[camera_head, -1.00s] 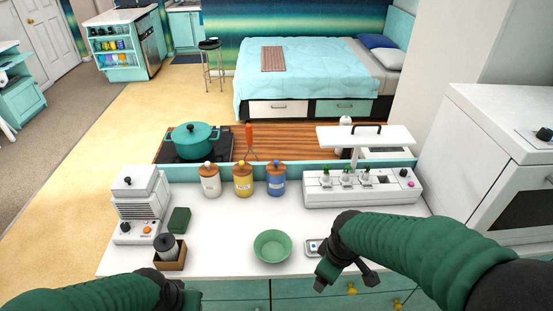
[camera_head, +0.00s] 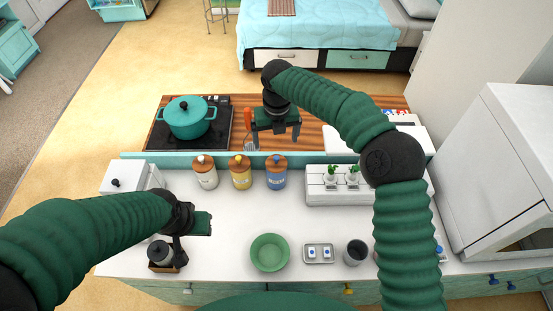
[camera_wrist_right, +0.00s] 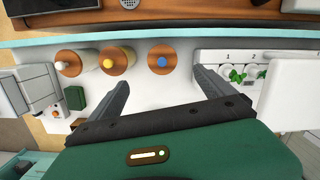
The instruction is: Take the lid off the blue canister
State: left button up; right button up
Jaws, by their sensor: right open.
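The blue canister (camera_head: 277,180) stands upright on the white counter, at the right end of a row of three. Its round wooden lid (camera_head: 276,161) with a blue knob is on it; the lid also shows from above in the right wrist view (camera_wrist_right: 160,52). My right gripper (camera_head: 276,143) is open and empty, fingers pointing down, above the blue canister. In the right wrist view its fingers (camera_wrist_right: 161,80) are spread, with the lid beyond and between the tips. My left gripper (camera_head: 194,225) is over the left part of the counter; its fingers are unclear.
Yellow (camera_head: 241,178) and white (camera_head: 206,178) canisters stand just left of the blue one. A white planter (camera_head: 322,190) is to its right. A green bowl (camera_head: 269,253) sits in front. A teal ledge (camera_head: 230,160) runs behind, with a pot (camera_head: 188,122) beyond.

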aim_at(276, 157)
jog(key=f, duration=0.2)
jog(key=w+f, duration=0.1)
jog(key=f, duration=0.4)
jog(key=shift+w+a+f+p, duration=0.1)
jog(key=shift+w+p, duration=0.25)
jog(key=shift+p, duration=0.05)
jog(key=f, duration=0.1)
jog(key=f+p, duration=0.1)
jog(key=f, duration=0.1)
jog(key=f+p, duration=0.1)
jog(key=shift+s+d+f, duration=0.15)
jog(key=shift+d+f, duration=0.1)
jog(key=shift+f, duration=0.3)
jog(key=shift+w+a, duration=0.1)
jog(key=shift+w, duration=0.1)
jog(key=c, duration=0.3)
jog(key=shift+s+r, duration=0.1)
jog(key=c, duration=0.7)
pick_arm(q)
jog(key=shift+w+r, duration=0.15)
jog(key=shift+r, duration=0.55)
jog(key=shift+w+r, duration=0.1)
jog(key=shift+r, duration=0.55)
pick_arm(e)
jog(key=c, duration=0.4)
jog(key=shift+c, duration=0.2)
